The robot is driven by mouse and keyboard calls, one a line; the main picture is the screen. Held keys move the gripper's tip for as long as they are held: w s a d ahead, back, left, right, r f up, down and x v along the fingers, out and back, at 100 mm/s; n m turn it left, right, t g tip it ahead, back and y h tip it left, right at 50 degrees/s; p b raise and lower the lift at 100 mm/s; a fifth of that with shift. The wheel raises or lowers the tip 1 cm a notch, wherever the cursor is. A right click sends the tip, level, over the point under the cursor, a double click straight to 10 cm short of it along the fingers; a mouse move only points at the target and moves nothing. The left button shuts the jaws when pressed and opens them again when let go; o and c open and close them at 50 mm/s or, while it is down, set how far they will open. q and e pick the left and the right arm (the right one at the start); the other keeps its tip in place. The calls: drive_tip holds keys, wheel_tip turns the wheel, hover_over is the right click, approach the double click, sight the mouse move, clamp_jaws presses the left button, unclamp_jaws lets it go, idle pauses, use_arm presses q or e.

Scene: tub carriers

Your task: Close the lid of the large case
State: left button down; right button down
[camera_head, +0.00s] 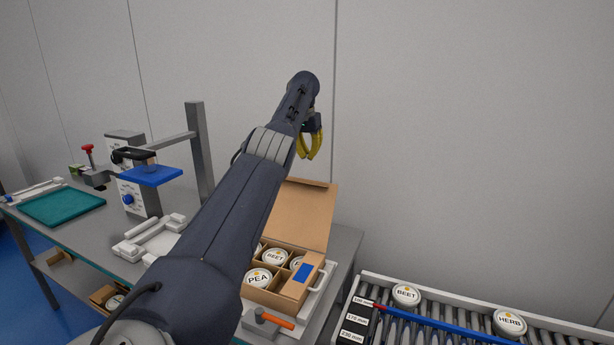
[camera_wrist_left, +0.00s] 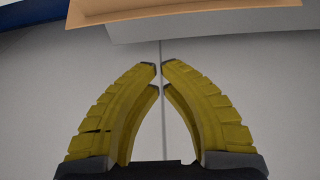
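The large case is a brown cardboard box (camera_head: 268,297) on the table, holding several white-lidded tubs, with PEA and BEET readable. Its lid (camera_head: 298,212) stands open, raised at the back. A cardboard edge also crosses the top of the left wrist view (camera_wrist_left: 190,12), probably the lid. My left arm passes in front of the case and hides its left side. My left gripper (camera_head: 310,148) is above the lid, apart from it. In the left wrist view its yellow fingertips (camera_wrist_left: 159,68) nearly meet, with nothing between them. My right gripper is not in view.
An orange-handled tool (camera_head: 272,320) lies in front of the case. A roller conveyor (camera_head: 455,322) with BEET and HERB tubs stands at right. A blue-plated device (camera_head: 150,175), a grey post (camera_head: 200,150) and a teal tray (camera_head: 60,205) are at left. A wall stands behind.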

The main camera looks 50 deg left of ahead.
use_arm(q)
wheel_tip(320, 180, down, 9)
drive_tip(key=w, duration=0.1)
drive_tip(key=shift+w+a, duration=0.25)
drive_tip(key=shift+a, duration=0.1)
drive_tip(key=shift+s+d+r, duration=0.1)
drive_tip(key=shift+s, duration=0.1)
drive_tip(key=shift+s+d+r, duration=0.3)
drive_tip(key=shift+s+r, duration=0.05)
drive_tip(key=shift+s, duration=0.3)
drive_tip(key=shift+s+d+r, duration=0.3)
drive_tip(key=shift+s, duration=0.3)
drive_tip(key=shift+s+r, duration=0.1)
drive_tip(key=shift+d, duration=0.1)
